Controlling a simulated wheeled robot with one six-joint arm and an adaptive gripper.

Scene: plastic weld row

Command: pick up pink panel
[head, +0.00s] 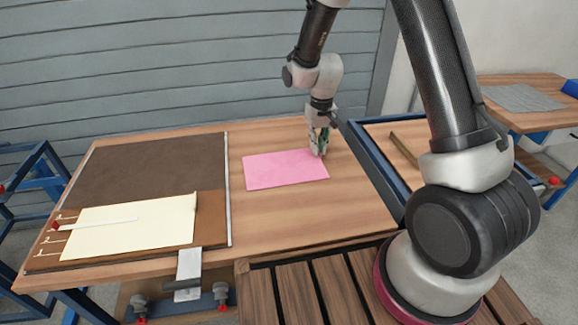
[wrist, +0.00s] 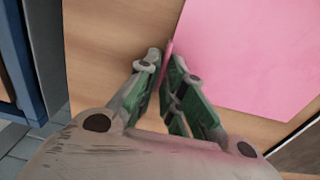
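The pink panel (head: 286,170) is a thin flat sheet lying on the wooden table, right of the brown board. My gripper (head: 318,152) is at the panel's right edge, pointing down. In the wrist view the pink panel (wrist: 255,55) fills the upper right. There my gripper's green-padded fingers (wrist: 167,62) are close together, with the panel's edge and corner between their tips. The fingers look shut on that edge. The rest of the panel appears to lie flat on the table.
A brown board (head: 150,165) with a cream sheet (head: 130,228) and a metal edge strip lies on the left of the table (head: 275,220). A blue-framed table (head: 375,165) stands close on the right. Bare wood surrounds the panel.

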